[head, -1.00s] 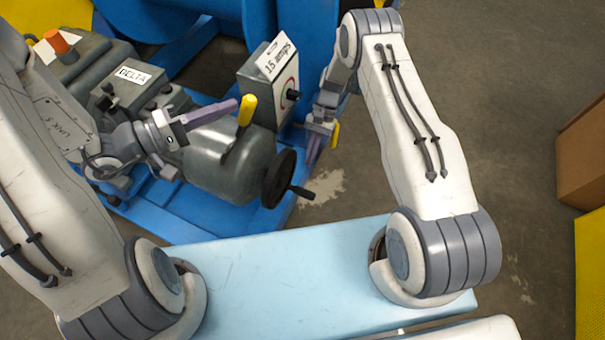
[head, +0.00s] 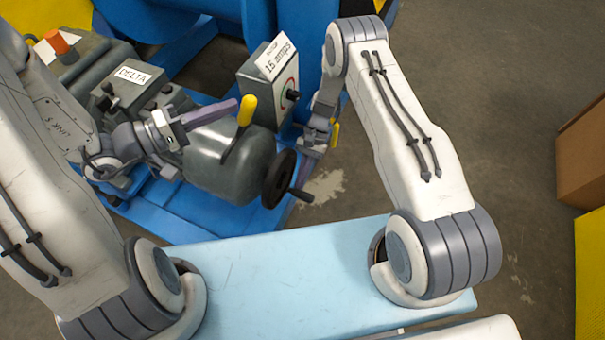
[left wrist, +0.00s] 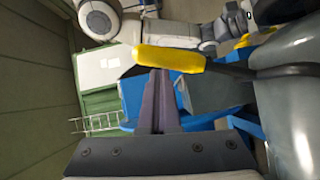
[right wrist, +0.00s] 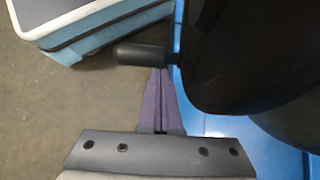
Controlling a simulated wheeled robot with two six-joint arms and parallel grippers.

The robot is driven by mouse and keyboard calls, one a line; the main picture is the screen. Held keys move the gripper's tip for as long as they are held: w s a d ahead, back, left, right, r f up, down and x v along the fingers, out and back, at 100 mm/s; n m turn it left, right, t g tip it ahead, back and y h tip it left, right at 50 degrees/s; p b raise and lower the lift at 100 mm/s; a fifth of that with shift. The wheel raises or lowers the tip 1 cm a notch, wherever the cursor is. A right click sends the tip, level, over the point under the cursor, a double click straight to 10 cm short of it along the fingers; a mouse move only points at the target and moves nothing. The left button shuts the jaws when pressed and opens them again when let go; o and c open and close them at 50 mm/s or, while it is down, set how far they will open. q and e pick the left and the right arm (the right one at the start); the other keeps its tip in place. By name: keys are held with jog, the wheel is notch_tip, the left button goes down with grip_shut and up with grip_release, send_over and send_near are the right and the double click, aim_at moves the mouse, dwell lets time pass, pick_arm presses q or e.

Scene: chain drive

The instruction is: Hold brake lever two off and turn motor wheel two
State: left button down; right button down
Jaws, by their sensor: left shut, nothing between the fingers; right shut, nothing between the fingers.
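A yellow-gripped brake lever (head: 247,110) stands on a grey motor (head: 232,168). My left gripper (head: 236,104) is shut and empty, its purple fingertips right beside the lever. In the left wrist view the yellow grip (left wrist: 170,58) crosses just at the fingertips (left wrist: 157,74); I cannot tell if they touch. A black motor wheel (head: 279,179) with a crank handle (head: 301,195) is on the motor's right end. My right gripper (head: 304,168) is shut and empty beside the wheel. In the right wrist view its fingertips (right wrist: 160,74) are close to the handle (right wrist: 141,54), with the wheel (right wrist: 235,60) at right.
A grey box labelled "15 amps" (head: 262,88) stands behind the motor. A control box labelled "DELTA" (head: 133,84) is at left. Another yellow part (head: 335,134) shows behind my right gripper. A cardboard box (head: 582,155) stands far right; the floor before it is clear.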

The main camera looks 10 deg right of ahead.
jog(key=shift+s+a+f+g+y, duration=0.25)
jog(key=shift+s+f+g+y, duration=0.15)
jog(key=shift+g, duration=0.2)
jog(key=v, duration=1.2)
dwell(0.6)
